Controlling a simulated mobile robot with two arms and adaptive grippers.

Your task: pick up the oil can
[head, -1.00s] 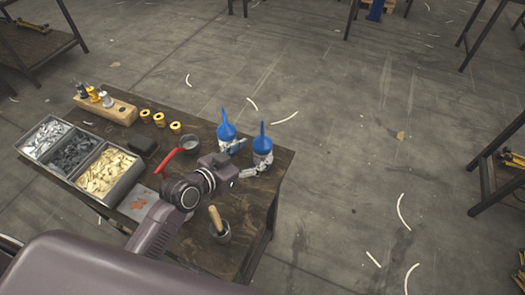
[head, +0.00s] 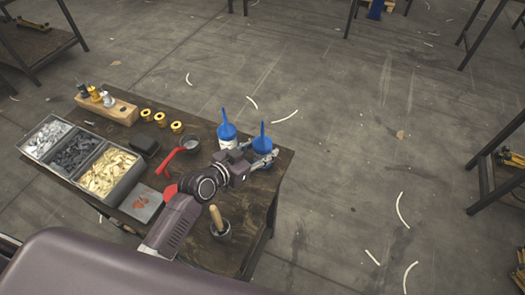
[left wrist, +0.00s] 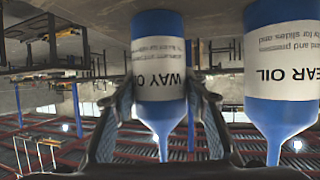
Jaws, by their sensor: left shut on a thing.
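Two blue oil cans with pointed spouts stand near the table's right end. The right-hand can (head: 262,146) reads "WAY O…" in the left wrist view (left wrist: 160,62), where it appears upside down. My left gripper (head: 265,160) is shut on this can, with one finger on each side of it. In the left wrist view the gripper (left wrist: 162,92) shows both dark fingers against the can. The other can (head: 227,132), labelled "…EAR OIL" in the left wrist view (left wrist: 283,75), stands close beside it, apart from the fingers. My right gripper is not in view.
Open floor lies right of the table.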

